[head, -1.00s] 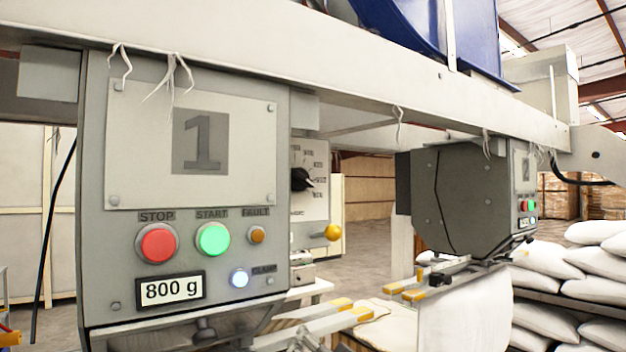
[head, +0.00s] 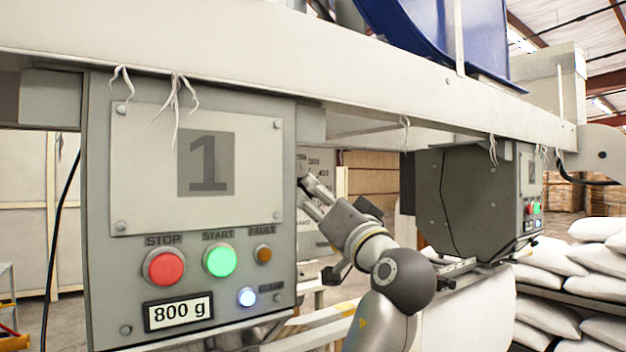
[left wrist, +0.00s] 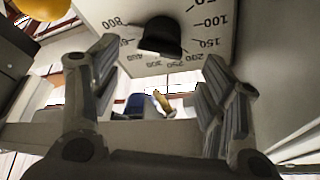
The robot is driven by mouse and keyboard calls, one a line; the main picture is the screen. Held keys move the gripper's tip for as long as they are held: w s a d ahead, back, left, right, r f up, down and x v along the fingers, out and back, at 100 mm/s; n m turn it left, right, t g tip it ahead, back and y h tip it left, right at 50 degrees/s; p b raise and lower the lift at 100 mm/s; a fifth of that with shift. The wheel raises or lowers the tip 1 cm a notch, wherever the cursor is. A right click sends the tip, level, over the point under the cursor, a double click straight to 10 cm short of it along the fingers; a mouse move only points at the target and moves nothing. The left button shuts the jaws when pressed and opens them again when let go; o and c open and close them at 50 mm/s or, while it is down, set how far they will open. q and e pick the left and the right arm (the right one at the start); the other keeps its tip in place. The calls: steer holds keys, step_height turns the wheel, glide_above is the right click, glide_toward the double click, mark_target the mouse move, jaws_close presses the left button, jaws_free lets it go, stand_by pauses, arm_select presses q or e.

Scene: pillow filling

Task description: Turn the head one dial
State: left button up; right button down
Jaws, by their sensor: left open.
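The head one panel (head: 240,120) is a grey box marked 1, with a display reading 800 g. In the left wrist view the black dial knob (left wrist: 160,40) sits on the white plate among printed numbers such as 50, 100, 150 and 800. My left gripper (head: 305,190) is open in front of the plate. Its two fingers (left wrist: 160,60) stand either side of the knob, apart from it in the picture. My right gripper is not in view.
The stop button (head: 165,266), start button (head: 220,260) and lit clamp button (head: 247,297) are on the panel's front, left of my arm. A beam (head: 290,75) runs overhead. Head two (head: 470,200) hangs to the right. A yellow ball (left wrist: 42,8) shows near the left finger.

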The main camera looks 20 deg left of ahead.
mark_target(306, 190)
arm_select(q)
steer(key=p+x, duration=0.2)
steer(key=x, duration=0.3)
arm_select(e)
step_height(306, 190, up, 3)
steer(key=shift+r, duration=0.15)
